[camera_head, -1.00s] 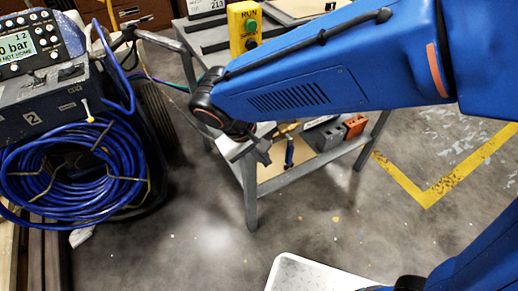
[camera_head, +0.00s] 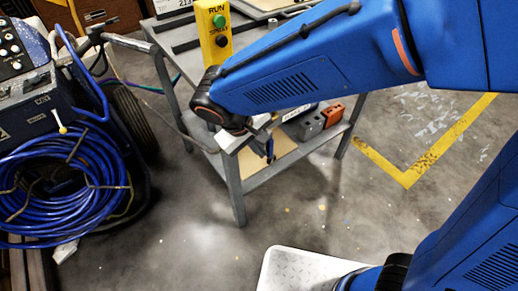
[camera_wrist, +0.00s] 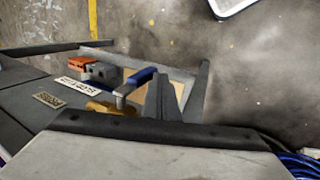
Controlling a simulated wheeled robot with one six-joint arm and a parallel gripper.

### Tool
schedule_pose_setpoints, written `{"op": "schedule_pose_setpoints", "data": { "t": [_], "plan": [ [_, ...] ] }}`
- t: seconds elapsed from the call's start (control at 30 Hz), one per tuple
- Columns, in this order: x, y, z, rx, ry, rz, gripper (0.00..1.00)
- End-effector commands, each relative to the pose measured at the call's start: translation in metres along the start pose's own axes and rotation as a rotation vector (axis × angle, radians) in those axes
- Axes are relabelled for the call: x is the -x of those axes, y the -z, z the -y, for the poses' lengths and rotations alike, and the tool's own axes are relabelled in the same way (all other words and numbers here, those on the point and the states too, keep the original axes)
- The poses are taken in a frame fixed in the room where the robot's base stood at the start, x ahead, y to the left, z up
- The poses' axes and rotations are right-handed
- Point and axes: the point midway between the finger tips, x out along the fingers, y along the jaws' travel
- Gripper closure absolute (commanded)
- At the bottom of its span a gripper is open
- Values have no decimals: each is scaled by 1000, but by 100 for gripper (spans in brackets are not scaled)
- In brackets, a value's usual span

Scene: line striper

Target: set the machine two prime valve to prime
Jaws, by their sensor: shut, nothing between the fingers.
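A dark blue machine (camera_head: 25,95) with a knobbed panel stands at the left in the head view, partly cut off by the frame edge. Its number plate is mostly out of view. My gripper (camera_head: 267,130) is over the near end of the grey cart, away from the machine and partly hidden by my wrist. In the wrist view my gripper's dark fingers (camera_wrist: 183,85) are empty, beside a brass valve with a blue handle (camera_wrist: 135,82).
A coiled blue hose (camera_head: 65,185) hangs on the machine, beside its black wheel (camera_head: 135,125). The grey cart (camera_head: 232,185) carries a yellow RUN button box (camera_head: 214,35). An orange block (camera_head: 333,115) sits lower down. Open floor lies in front of the cart.

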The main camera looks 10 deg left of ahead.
Motion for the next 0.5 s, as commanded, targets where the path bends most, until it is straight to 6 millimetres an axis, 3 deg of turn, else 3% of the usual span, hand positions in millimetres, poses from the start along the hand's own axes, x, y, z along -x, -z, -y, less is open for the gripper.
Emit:
{"op": "schedule_pose_setpoints", "data": {
  "t": [0.5],
  "plan": [
    [-5,0,-2,2,-94,1,100]
  ]
}}
